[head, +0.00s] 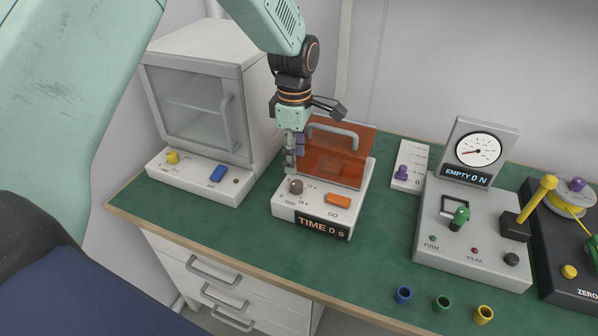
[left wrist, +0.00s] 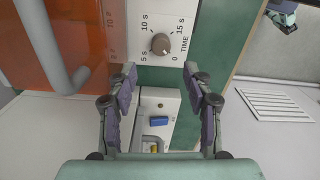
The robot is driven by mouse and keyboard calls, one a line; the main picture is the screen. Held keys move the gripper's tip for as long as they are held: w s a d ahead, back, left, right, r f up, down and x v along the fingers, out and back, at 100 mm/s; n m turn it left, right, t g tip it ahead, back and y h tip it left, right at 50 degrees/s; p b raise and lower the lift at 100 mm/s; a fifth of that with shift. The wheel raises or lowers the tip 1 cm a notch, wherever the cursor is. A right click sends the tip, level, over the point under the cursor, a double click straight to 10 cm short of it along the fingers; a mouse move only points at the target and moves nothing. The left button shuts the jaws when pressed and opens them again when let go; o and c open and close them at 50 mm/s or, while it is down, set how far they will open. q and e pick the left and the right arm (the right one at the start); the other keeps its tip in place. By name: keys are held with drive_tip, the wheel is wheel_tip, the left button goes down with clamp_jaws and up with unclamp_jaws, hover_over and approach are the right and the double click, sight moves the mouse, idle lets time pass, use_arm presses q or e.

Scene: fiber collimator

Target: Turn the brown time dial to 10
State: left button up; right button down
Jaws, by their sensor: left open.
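The brown time dial (head: 296,186) stands on the front left of the white timer box (head: 283,208), whose display reads TIME 0 s. In the left wrist view the dial (left wrist: 160,43) has marks for 0, 5 s, 10 s and 15 s around it. Its pointer is too small to read surely. My left gripper (head: 291,163) points down above and just behind the dial. In the left wrist view its open fingers (left wrist: 160,70) hold nothing, and the dial shows beyond the gap between them. My right gripper does not show.
An orange see-through lid (head: 345,158) with a grey handle stands upright behind the dial. An orange GO button (head: 338,200) is beside the dial. A white cabinet (head: 235,60) stands left; a gauge tester (head: 470,255) stands right.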

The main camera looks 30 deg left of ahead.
sight(297, 182)
use_arm(q)
drive_tip(key=shift+w+f, duration=0.25)
drive_tip(key=shift+f, duration=0.05)
drive_tip(key=f, duration=0.2)
drive_tip(key=d, duration=0.1)
drive_tip(key=shift+s+f, duration=0.4)
drive_tip(key=f, duration=0.3)
drive_tip(key=shift+a+f+b, duration=0.25)
drive_tip(key=shift+a+b, duration=0.15)
drive_tip(key=shift+w+f, duration=0.2)
drive_tip(key=shift+f, duration=0.25)
drive_tip(key=shift+s+d+r, duration=0.25)
drive_tip(key=shift+s, duration=0.1)
drive_tip(key=shift+c, duration=0.2)
drive_tip(key=shift+w+a+f, duration=0.2)
drive_tip(key=shift+w+a, duration=0.05)
drive_tip(key=shift+w, duration=0.05)
drive_tip(key=c, duration=0.4)
drive_tip(key=shift+d+r, duration=0.1)
drive_tip(key=shift+d, duration=0.05)
clamp_jaws()
